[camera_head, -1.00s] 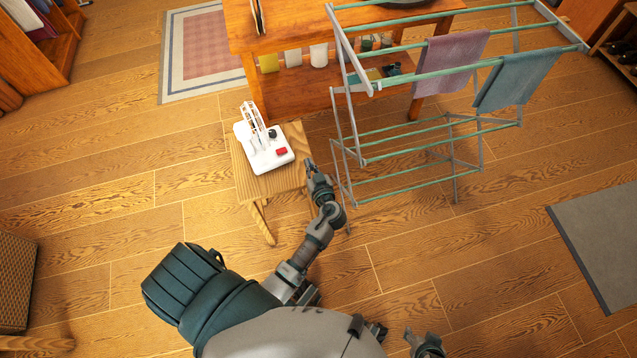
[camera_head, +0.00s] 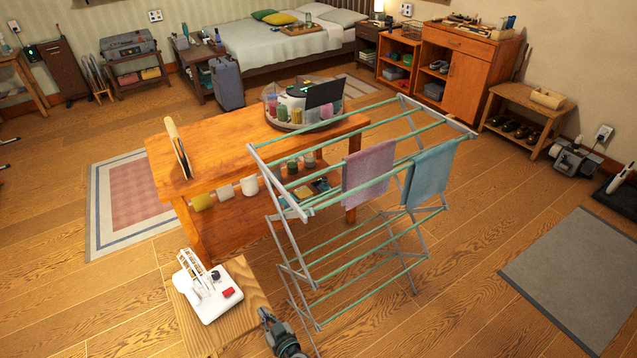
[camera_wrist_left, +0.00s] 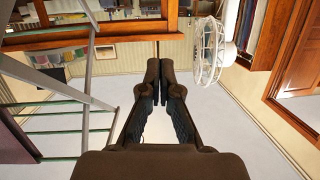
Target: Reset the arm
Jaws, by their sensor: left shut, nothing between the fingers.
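My left gripper (camera_head: 268,322) shows at the bottom edge of the head view, beside the right edge of a small wooden stool (camera_head: 245,303). In the left wrist view my left gripper's fingers (camera_wrist_left: 160,72) are together and hold nothing. A white device with a red button (camera_head: 212,290) and a small white caged fan stands on the stool, left of the gripper and apart from it. The fan (camera_wrist_left: 210,50) also shows in the left wrist view. My right gripper is out of view.
A drying rack (camera_head: 350,250) with a pink towel (camera_head: 368,172) and a teal towel (camera_head: 430,175) stands close on the right of my left gripper. A wooden table (camera_head: 210,163) is behind the stool. Open floor (camera_head: 440,310) lies right of the rack.

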